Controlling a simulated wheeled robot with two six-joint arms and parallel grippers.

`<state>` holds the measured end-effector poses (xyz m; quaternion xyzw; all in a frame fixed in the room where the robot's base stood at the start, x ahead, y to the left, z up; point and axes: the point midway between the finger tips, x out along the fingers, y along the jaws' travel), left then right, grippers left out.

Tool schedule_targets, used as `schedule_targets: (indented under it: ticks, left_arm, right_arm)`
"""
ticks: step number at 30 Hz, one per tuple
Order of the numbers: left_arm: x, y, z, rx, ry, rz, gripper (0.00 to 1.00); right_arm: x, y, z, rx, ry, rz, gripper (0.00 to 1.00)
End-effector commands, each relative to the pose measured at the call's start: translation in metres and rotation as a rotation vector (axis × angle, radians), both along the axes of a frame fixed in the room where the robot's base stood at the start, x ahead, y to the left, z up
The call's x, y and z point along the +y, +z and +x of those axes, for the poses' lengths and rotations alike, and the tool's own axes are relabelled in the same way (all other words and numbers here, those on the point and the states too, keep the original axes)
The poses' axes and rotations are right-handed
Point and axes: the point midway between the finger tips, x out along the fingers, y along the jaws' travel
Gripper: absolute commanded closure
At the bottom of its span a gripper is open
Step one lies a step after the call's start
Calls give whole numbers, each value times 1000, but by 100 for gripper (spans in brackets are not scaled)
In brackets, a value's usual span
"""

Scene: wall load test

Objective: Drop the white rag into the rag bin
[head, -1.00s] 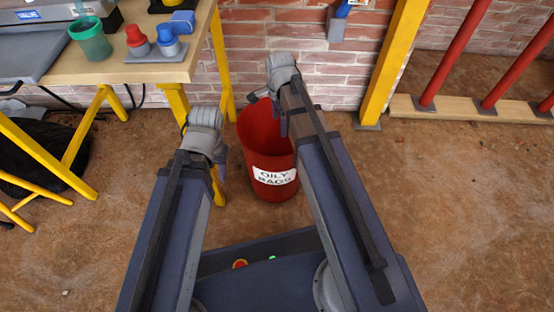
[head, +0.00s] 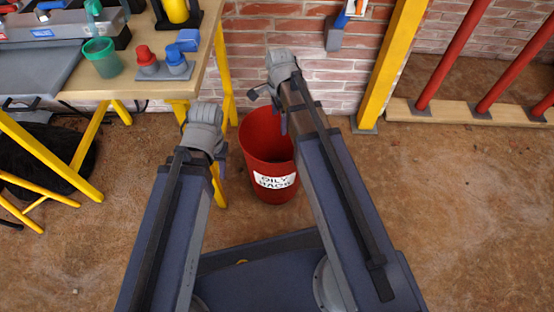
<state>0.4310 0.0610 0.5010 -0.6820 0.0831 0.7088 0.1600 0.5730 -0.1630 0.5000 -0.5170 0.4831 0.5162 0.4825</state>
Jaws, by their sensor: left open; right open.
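The red rag bin (head: 268,196) stands on the floor near the brick wall, with a white label reading "OILY RAGS". Its mouth is partly hidden by my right arm. I cannot make out a white rag in this view, and the inside of the bin is too dark to tell what lies in it. My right gripper (head: 270,104) is open and appears over the bin's mouth in the picture; its height above it is unclear. No rag shows in it. My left gripper (head: 220,162) is open, left of the bin, mostly hidden behind its own wrist.
A workbench (head: 150,85) with yellow legs stands at the left, holding a green cup (head: 102,58), a red-and-blue fixture (head: 162,64) and tools. A yellow post (head: 390,65) and red bars (head: 450,55) stand at the right. The right floor is clear.

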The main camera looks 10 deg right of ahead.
Motion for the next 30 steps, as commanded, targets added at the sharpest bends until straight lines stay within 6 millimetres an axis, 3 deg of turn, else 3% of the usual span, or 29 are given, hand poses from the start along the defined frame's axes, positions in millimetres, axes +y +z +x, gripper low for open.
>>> schedule_targets:
  ticks: [1,6,30]
  left_arm:
    - [0,13,0,0,1,1,58]
    - [1,21,0,0,4,4,58]
    - [1,20,0,-1,5,3,58]
  right_arm:
    - [0,13,0,0,0,0,4]
    - [0,21,0,0,0,0,4]
    - [5,20,-6,2,60,-3,4]
